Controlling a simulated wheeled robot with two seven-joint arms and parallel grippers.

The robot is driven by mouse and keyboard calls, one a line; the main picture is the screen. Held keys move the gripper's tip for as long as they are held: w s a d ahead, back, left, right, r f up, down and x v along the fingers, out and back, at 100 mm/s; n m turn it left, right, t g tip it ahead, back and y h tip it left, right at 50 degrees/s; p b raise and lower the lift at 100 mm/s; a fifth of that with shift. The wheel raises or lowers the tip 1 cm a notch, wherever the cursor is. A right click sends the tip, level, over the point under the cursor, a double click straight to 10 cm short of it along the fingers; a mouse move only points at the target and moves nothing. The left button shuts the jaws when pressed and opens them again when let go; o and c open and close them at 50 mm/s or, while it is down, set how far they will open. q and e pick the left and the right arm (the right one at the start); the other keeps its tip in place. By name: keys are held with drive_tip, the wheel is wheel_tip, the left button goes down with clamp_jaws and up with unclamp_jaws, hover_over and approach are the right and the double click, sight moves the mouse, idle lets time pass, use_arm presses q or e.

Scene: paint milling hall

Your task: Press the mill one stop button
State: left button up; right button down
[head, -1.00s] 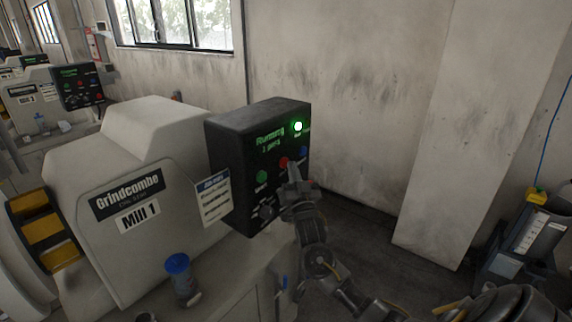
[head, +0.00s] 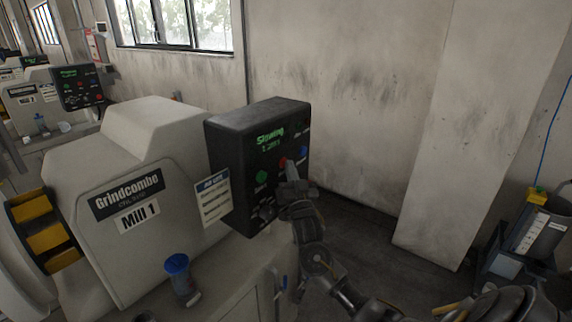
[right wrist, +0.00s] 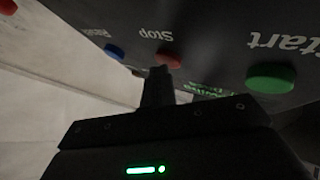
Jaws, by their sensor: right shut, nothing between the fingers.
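The mill one control box (head: 240,150) is black and stands beside the mill labelled Mill 1 (head: 130,185). Its display (head: 270,140) glows green and its first word reads "Slowing". The red stop button (head: 283,162) sits on the panel between the green start button (head: 261,177) and a blue button (head: 303,152). My right gripper (head: 291,172) is shut and empty, its tip at the stop button. In the right wrist view the fingertips (right wrist: 157,75) overlap the lower edge of the red stop button (right wrist: 168,60); exact contact is hard to tell.
A second mill with a similar panel (head: 78,87) is at the back left. A wall and pillar (head: 445,130) stand right of the box, with open floor in front.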

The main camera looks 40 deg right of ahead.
drive_tip(key=shift+s, duration=0.1)
drive_tip(key=shift+s+d+p, duration=0.25)
drive_tip(key=shift+s+p, duration=0.15)
drive_tip(key=shift+s, duration=0.35)
drive_tip(key=s+p, duration=0.1)
drive_tip(key=s, duration=0.1)
drive_tip(key=s+d, duration=0.1)
drive_tip(key=s, duration=0.1)
drive_tip(key=shift+s+d+p, duration=0.2)
drive_tip(key=shift+s+p, duration=0.2)
idle(0.6)
